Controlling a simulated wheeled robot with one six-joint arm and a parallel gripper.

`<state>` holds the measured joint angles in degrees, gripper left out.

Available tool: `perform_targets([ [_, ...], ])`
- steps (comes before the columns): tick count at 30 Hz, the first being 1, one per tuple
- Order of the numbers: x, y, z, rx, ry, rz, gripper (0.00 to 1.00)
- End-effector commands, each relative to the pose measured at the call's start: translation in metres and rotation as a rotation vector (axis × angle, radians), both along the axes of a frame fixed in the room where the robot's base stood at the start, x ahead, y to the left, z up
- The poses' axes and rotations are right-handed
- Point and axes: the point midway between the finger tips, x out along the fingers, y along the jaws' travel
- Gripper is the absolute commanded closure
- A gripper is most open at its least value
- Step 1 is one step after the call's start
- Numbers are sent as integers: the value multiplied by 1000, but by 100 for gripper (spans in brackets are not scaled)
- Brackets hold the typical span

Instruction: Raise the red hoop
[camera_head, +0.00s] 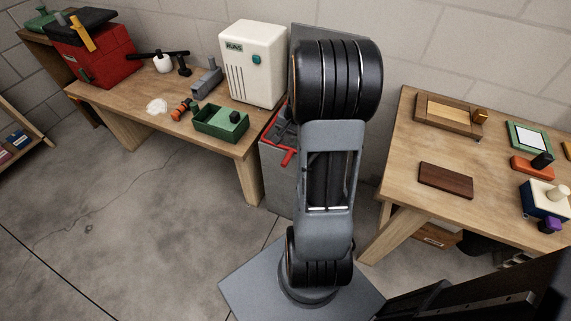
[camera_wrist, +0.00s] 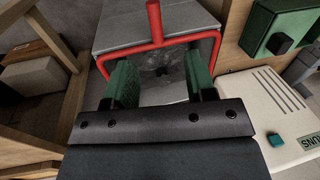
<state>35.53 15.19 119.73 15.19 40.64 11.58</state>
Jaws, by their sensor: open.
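The red hoop (camera_wrist: 160,44) crosses the upper part of the wrist view as a bar with bent-down ends and a stem at its middle. It lies at the grey metal cabinet (camera_wrist: 118,22). In the head view, part of the red hoop (camera_head: 287,157) shows left of my arm, and the rest is hidden. My gripper (camera_wrist: 160,82) is open, with its green fingers apart and nothing held between them. The fingers appear just below the hoop's bar in the wrist view; I cannot tell whether they touch it. The head view hides my gripper behind my arm.
A cream heater box (camera_head: 254,63) stands on the left bench (camera_head: 130,98), close beside the grey cabinet. A green tray (camera_head: 220,121) sits near that bench's front edge. The right bench (camera_head: 395,150) holds several small items. The floor left of my base is clear.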

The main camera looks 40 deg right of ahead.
Motion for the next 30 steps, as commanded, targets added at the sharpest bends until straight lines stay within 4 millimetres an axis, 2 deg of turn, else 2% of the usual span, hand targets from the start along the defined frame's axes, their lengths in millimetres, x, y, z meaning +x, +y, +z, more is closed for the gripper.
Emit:
perform_targets([
  [1, -1, -7, -11, 10, 6, -27, 49],
  [5, 0, -14, -28, 19, 10, -59, 49],
  [21, 17, -4, -123, 20, 11, -60, 49],
  [30, 22, -2, -149, 19, 9, -60, 49],
])
